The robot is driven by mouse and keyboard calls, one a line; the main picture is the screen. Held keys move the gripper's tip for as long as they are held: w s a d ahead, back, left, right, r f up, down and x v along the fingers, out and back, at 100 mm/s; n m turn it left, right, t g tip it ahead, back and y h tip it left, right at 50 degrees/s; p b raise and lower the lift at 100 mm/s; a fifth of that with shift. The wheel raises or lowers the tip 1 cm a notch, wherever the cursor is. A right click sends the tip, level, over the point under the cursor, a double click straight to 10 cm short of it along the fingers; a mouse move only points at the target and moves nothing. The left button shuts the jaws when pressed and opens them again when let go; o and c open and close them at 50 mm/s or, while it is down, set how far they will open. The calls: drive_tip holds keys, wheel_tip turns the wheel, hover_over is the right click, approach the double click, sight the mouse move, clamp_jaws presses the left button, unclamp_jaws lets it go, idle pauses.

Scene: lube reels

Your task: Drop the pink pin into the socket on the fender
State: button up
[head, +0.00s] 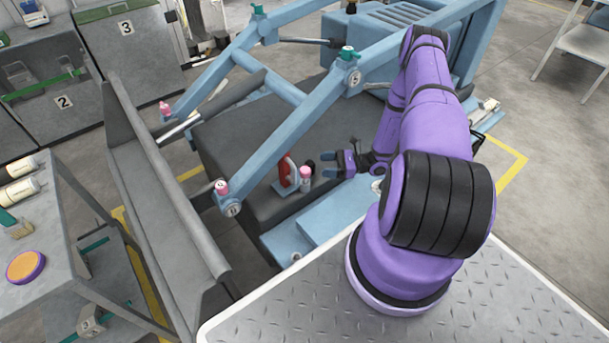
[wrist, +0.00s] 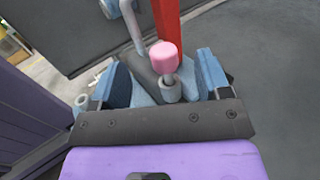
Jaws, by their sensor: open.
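The pink pin (wrist: 164,57) has a pink head on a short grey shaft. In the wrist view its shaft stands at a grey round collar (wrist: 171,92), which looks like the socket; how deep it sits is unclear. In the head view a pink-topped pin (head: 305,171) stands beside a red upright piece (head: 287,172) near the dark fender surface (head: 245,140). My gripper (head: 329,164) is open just right of it in the head view. In the wrist view the pin and collar appear between its spread blue fingers, with a gap on each side.
Pink-topped pins also sit on the blue loader arm's near end (head: 221,186) and farther end (head: 165,108). A teal-topped pin (head: 347,53) is higher on the arm. The grey bucket (head: 160,190) lies left. A side table (head: 50,240) holds bottles.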

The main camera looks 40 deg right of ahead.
sight(306, 172)
drive_tip(key=shift+w+a+f, duration=0.65)
drive_tip(key=shift+w+a, duration=0.05)
drive_tip(key=shift+a, duration=0.3)
drive_tip(key=shift+w+a+f, duration=0.65)
drive_tip(key=shift+w+a, duration=0.05)
drive_tip(key=shift+a, duration=0.35)
drive_tip(key=shift+w+a+f, duration=0.65)
drive_tip(key=shift+w+a, duration=0.05)
drive_tip(key=shift+a, duration=0.3)
drive_tip(key=shift+c, duration=0.2)
drive_tip(key=c, duration=1)
